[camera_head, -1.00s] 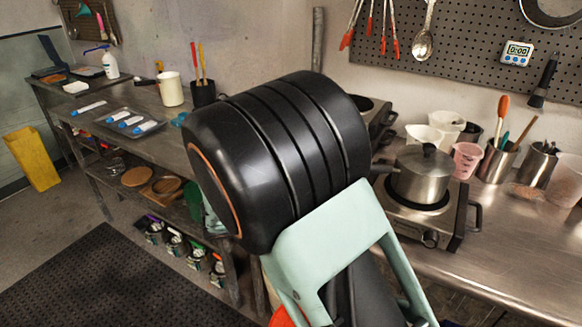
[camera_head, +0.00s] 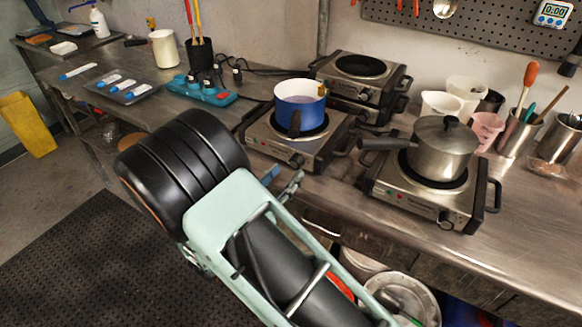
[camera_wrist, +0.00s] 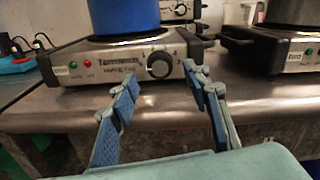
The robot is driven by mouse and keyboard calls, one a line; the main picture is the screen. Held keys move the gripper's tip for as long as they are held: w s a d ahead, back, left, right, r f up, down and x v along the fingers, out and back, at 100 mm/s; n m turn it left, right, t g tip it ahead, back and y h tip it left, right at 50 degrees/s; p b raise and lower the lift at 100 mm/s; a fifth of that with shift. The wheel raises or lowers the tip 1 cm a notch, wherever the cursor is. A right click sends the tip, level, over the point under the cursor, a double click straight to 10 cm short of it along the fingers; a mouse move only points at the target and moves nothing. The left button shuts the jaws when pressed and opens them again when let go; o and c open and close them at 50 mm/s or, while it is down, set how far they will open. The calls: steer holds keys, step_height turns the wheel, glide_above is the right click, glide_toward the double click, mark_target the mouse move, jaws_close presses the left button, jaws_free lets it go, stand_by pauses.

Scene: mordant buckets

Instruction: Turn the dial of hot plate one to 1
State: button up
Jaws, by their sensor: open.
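A hot plate (camera_head: 325,152) with a blue pot (camera_head: 300,103) on it stands near the bench's front edge. Its round black dial (camera_wrist: 159,65) is on the front panel, right of a green and a red light, and faces me in the wrist view. The dial also shows in the head view (camera_head: 297,160). A second hot plate (camera_head: 385,187), to the right, carries a steel pot with a lid (camera_head: 440,152). I cannot read which plate is number one. My gripper (camera_wrist: 163,92) is open and empty, its fingers apart from the dial, one to each side below it.
Stacked hot plates (camera_head: 362,78) stand behind. The steel pot's handle (camera_head: 380,144) reaches left between the front plates. A teal power strip (camera_head: 203,92) lies left of the blue pot's plate. Pans (camera_head: 402,295) sit on the shelf below the bench.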

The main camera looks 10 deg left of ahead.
mark_target(294, 165)
steer(key=shift+x, duration=1.8)
steer(key=c, duration=1.2)
steer(key=shift+o, duration=0.2)
steer(key=shift+f, duration=0.1)
steer(key=m+b, duration=0.3)
steer(key=shift+f+m+b, duration=0.1)
steer(key=shift+m+b, duration=1.8)
steer(key=shift+m, duration=0.1)
steer(key=shift+r, duration=0.2)
